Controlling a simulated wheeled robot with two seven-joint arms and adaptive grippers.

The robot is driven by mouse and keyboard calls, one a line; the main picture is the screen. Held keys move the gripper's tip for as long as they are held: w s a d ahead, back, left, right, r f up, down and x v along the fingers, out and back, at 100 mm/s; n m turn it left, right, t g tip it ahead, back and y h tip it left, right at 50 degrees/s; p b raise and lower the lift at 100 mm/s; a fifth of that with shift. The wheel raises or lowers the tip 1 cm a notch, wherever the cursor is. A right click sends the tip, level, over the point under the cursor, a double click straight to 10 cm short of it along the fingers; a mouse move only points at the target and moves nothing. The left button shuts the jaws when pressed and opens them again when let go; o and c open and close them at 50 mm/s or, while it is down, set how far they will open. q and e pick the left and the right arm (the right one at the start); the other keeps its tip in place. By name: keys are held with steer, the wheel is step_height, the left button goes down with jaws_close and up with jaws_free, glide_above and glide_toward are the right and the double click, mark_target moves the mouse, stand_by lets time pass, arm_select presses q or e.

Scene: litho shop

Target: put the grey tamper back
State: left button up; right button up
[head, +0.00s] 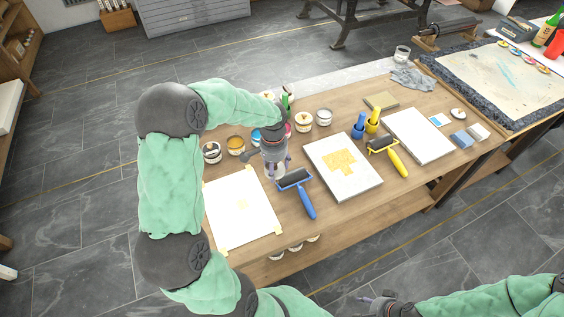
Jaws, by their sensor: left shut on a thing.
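My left gripper (274,166) reaches down over the table, between a taped white sheet and a row of ink tins. It is shut on a small pale grey thing, which I take to be the grey tamper (275,174); the fingers hide most of it. I cannot tell whether it touches the tabletop. A blue tamper (359,126) and a yellow tamper (373,121) stand side by side further right. My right gripper (371,300) is at the bottom edge, away from the table; its fingers are too small to read.
A blue-handled roller (298,188) lies just right of the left gripper. The taped sheet (240,208) is to its left. A slab with a yellow print (344,165), a yellow-handled roller (388,153) and a blank white slab (417,135) lie further right. Ink tins (236,145) line the back.

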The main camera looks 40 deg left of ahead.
arm_select(q)
steer(key=s+a+r, duration=0.1)
steer(key=s+a, duration=0.1)
steer(key=a, duration=0.2)
steer(key=w+f+b, duration=0.1)
steer(key=w+f, duration=0.2)
steer(key=w, duration=0.1)
steer(key=w+a+f+b, duration=0.1)
steer(key=w+f+b, duration=0.1)
steer(key=w+f, duration=0.1)
steer(key=w+a+f+b, duration=0.1)
steer(key=w+f, duration=0.2)
steer(key=w, duration=0.2)
steer(key=shift+w+a+f+b, duration=0.2)
steer(key=shift+w+a+b, duration=0.1)
steer(key=shift+w, duration=0.1)
steer(key=shift+w+f, duration=0.15)
steer(key=shift+f, duration=0.05)
step_height(320, 180, down, 3)
steer(key=shift+w+f+b, duration=0.1)
steer(key=shift+b, duration=0.85)
